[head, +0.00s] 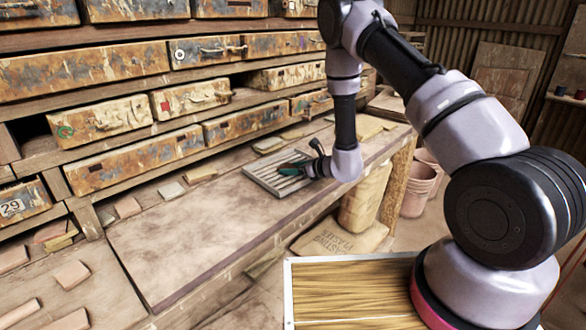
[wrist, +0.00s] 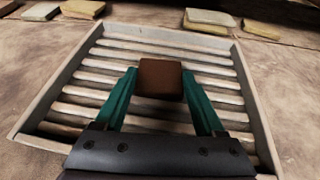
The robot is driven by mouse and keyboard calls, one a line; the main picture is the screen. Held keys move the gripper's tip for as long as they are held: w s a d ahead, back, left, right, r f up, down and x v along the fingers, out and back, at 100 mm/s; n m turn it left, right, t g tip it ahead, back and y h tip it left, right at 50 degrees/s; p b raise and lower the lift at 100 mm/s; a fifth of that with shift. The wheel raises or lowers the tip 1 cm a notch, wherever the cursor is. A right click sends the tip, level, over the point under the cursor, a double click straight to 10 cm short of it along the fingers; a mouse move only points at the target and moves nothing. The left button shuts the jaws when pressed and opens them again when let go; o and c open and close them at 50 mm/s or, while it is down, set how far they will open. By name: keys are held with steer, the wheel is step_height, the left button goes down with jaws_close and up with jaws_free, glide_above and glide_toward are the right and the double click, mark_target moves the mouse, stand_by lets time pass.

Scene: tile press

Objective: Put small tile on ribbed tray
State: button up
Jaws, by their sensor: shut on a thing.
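The ribbed tray (head: 262,184) lies on the workbench in the head view, a pale frame with several parallel slats. It fills much of the wrist view (wrist: 245,100). My gripper (wrist: 160,86) has green fingers and is shut on the small tile (wrist: 160,70), a brown block held between the fingertips. The tile is over the slats in the wrist view, inside the tray's outline. I cannot tell whether it touches them. In the head view my gripper (head: 290,168) is over the tray, and the tile cannot be made out.
Other tiles lie along the back of the workbench (head: 200,235), some beyond the tray (wrist: 208,18). Weathered drawers (head: 160,160) rise behind. The bench left of the tray is largely clear.

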steer(key=o, duration=1.4)
steer(key=shift+d+r, duration=0.15)
steer(key=v, duration=1.1)
steer(key=shift+s+d+r, duration=0.2)
steer(key=shift+s, duration=0.05)
steer(key=s+a+r+n+g+y, duration=0.15)
steer(key=s+r+n, duration=0.25)
steer(key=r, duration=0.4)
steer(key=s+a+r+n+g+y, duration=0.1)
steer(key=s+a+r+n+g, duration=0.2)
steer(key=r, duration=0.4)
steer(key=s+r+n+g+y, duration=0.1)
steer(key=s+r+n+g, duration=0.3)
steer(key=r, duration=0.4)
steer(key=s+d+r+n+t+h, duration=0.3)
steer(key=s+d+r+n+h, duration=0.2)
steer(key=s+d+r+n, duration=0.1)
steer(key=s+d+r+n+t+h, duration=0.3)
steer(key=s+d+r+n+h, duration=0.2)
steer(key=d, duration=0.6)
steer(key=s+r+h, duration=0.1)
steer(key=s+r, duration=0.1)
steer(key=shift+s+d+n, duration=0.35)
steer(key=shift+s+n, duration=0.05)
